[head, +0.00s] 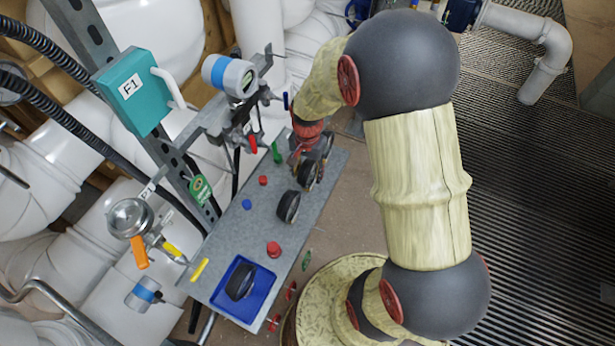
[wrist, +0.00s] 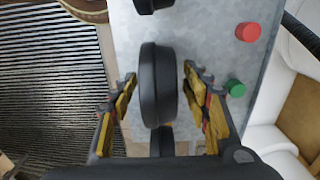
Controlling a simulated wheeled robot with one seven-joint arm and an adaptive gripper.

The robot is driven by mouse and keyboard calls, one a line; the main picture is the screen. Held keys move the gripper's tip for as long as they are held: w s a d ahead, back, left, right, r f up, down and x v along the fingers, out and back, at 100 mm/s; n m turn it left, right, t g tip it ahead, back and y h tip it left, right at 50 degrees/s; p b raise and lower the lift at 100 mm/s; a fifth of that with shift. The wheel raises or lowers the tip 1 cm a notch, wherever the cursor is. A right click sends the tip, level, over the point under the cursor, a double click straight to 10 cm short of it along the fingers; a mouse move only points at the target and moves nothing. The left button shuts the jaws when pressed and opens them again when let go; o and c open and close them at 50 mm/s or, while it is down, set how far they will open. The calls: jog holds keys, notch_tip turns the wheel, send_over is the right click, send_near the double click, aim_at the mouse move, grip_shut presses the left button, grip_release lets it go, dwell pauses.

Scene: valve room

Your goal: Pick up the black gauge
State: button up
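Several round black gauges stand along the grey bench top. One black gauge (head: 308,175) is at my gripper (head: 312,158), near the bench's far end. In the wrist view this gauge (wrist: 158,85) stands on edge between the two fingers of my gripper (wrist: 159,82). The fingers are apart, with a narrow gap showing on each side of it. A second black gauge (head: 288,206) stands nearer on the bench; its edge shows at the top of the wrist view (wrist: 153,5). A dark part below the gauge is partly hidden; I cannot tell what it is.
A blue tray (head: 219,294) holding another black gauge (head: 241,281) is at the bench's near end. A red button (wrist: 248,32) and a green button (wrist: 235,88) lie beside the gripper. Pipes and a teal box (head: 132,90) stand left; grating floor lies right.

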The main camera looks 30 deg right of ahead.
jog(key=shift+c, duration=1.1)
jog(key=c, duration=0.7)
jog(key=shift+c, duration=0.5)
jog(key=shift+r, duration=0.15)
jog(key=shift+r, duration=0.6)
jog(key=s+d+r+p, duration=0.2)
jog(key=s+r+p, duration=0.1)
jog(key=s+r, duration=0.2)
jog(key=s+d+r+p, duration=0.2)
jog(key=s+r+p, duration=0.1)
jog(key=s+r, duration=0.3)
jog(key=shift+s+d+r, duration=0.3)
jog(key=shift+s, duration=0.85)
